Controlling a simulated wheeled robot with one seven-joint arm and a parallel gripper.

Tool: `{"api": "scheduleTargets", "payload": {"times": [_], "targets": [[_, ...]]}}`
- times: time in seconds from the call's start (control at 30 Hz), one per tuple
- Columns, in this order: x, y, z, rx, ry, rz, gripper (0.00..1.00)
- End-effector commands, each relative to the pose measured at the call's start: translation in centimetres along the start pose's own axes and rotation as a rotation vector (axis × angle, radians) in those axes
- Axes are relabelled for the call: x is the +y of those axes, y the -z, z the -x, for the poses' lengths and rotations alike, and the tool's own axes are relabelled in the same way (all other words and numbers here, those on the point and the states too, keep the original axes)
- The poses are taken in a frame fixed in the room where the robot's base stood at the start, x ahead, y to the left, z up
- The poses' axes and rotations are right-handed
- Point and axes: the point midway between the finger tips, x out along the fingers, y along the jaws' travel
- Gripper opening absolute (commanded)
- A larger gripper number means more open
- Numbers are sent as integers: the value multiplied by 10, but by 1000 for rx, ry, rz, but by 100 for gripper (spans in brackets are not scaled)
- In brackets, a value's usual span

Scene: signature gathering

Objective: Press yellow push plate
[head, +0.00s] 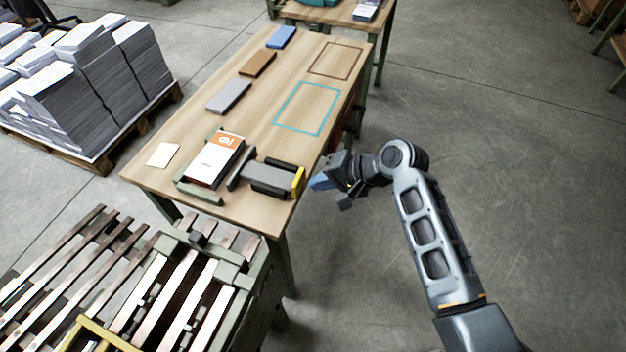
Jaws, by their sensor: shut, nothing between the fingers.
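The yellow push plate (298,182) stands upright at the right end of a dark grey sliding block (269,178) near the table's front right edge. My gripper (318,183) is shut and empty, just right of the plate, with its tip pointing left at it. A small gap seems to lie between them, but I cannot tell for sure. Left of the block is a dark upright bar (240,167). Beyond it an orange and white booklet stack (214,160) sits in a green holder (199,194).
The wooden table (215,211) also bears a grey block (229,97), a brown block (258,64), a blue block (281,37) and a cream card (163,155). The teal outline (307,108) and brown outline are empty. A slatted rack (130,280) stands in front; open floor (500,160) lies right.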

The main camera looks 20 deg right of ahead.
Motion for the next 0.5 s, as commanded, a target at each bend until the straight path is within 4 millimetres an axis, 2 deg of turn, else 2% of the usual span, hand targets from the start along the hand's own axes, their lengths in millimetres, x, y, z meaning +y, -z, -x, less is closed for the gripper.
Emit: {"api": "scheduleTargets", "payload": {"times": [0.3,0.5], "targets": [[2,1,53,4,0,-2,0],[2,1,74,2,-2,-3,0]]}}
